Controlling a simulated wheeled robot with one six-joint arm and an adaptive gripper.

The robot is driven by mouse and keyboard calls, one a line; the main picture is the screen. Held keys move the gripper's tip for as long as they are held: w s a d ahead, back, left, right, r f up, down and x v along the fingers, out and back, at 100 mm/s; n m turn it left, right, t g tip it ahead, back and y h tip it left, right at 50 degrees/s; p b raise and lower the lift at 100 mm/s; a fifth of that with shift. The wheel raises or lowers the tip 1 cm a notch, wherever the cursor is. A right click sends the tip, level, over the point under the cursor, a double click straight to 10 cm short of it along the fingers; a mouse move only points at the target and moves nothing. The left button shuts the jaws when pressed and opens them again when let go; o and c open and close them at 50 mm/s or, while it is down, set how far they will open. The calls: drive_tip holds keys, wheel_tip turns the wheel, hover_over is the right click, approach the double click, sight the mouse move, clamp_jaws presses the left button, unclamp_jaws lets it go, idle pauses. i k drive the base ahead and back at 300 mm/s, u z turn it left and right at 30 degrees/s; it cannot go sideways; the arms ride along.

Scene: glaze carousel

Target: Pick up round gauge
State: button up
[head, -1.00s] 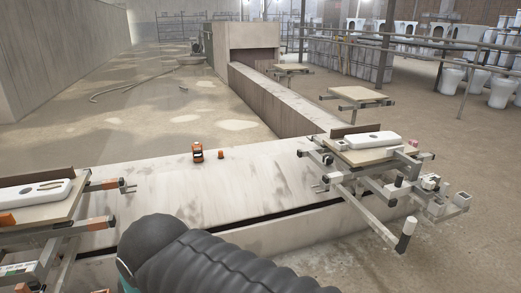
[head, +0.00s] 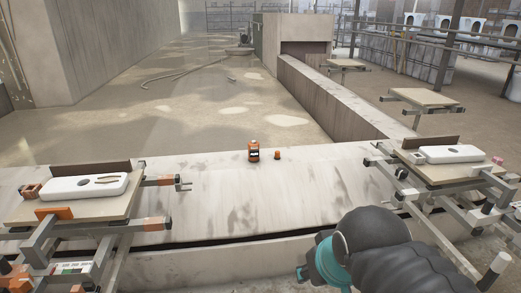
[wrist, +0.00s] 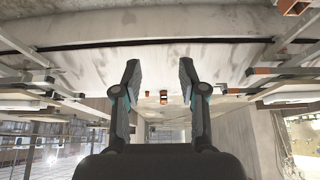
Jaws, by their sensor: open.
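I cannot make out a round gauge for certain in either view. In the head view my dark arm covers the lower right, and the fingertips do not show.
A right stand (head: 430,175) carries another white slab (head: 452,153) and a pink block (head: 497,160). The bench between them is mostly clear.

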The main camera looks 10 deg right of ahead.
sight(253, 149)
drive_tip(key=i, duration=1.55)
